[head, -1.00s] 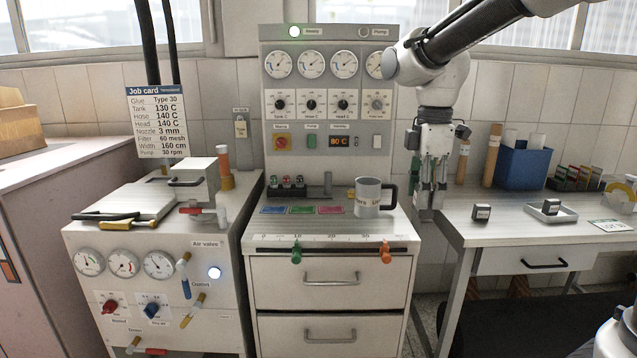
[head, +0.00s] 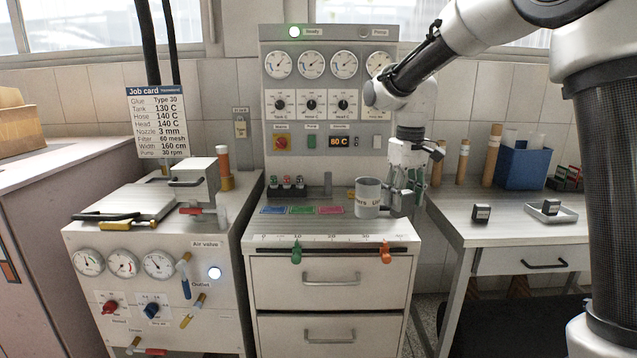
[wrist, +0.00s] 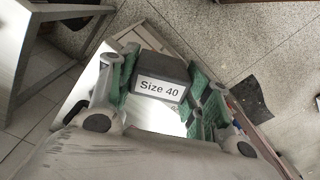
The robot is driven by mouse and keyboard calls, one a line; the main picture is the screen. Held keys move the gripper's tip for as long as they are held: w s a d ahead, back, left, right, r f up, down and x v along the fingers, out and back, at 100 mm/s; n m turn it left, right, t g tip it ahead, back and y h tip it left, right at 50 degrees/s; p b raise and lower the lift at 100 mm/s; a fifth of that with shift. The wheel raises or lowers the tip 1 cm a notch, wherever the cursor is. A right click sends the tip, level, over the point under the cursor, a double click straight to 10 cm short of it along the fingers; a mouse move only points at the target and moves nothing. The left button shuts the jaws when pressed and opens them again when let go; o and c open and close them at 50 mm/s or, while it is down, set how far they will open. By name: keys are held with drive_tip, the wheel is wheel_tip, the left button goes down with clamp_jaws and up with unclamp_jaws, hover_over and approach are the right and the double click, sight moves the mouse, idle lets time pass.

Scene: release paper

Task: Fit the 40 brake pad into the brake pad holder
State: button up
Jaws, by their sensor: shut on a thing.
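The size 40 brake pad (wrist: 162,68) is a dark block with a white "Size 40" label. In the wrist view it sits between the green finger pads of my gripper (wrist: 163,95), which is shut on it. In the head view my gripper (head: 404,206) points down by the right side of the cabinet top (head: 335,233), just right of the grey mug. I cannot tell for certain which part is the brake pad holder; a grey upright bracket (head: 328,184) stands at the back of the cabinet top.
The mug (head: 368,198) stands close to my gripper. Coloured mats (head: 302,210) and small red-topped parts (head: 287,185) lie left of it. On the right table are a small dark block (head: 482,213), a tray (head: 565,216) with another block, and a blue bin (head: 522,168).

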drive_tip(key=w+d+f+m, duration=0.2)
drive_tip(key=d+f+m, duration=0.15)
drive_tip(key=f, duration=0.55)
drive_tip(key=w+d+f+m, duration=0.2)
drive_tip(key=d+f, duration=0.3)
drive_tip(key=f, duration=0.4)
drive_tip(key=s+f, duration=0.5)
drive_tip(key=f, duration=0.1)
drive_tip(key=shift+s+d, duration=0.25)
drive_tip(key=shift+d, duration=0.05)
drive_tip(key=shift+f, duration=0.1)
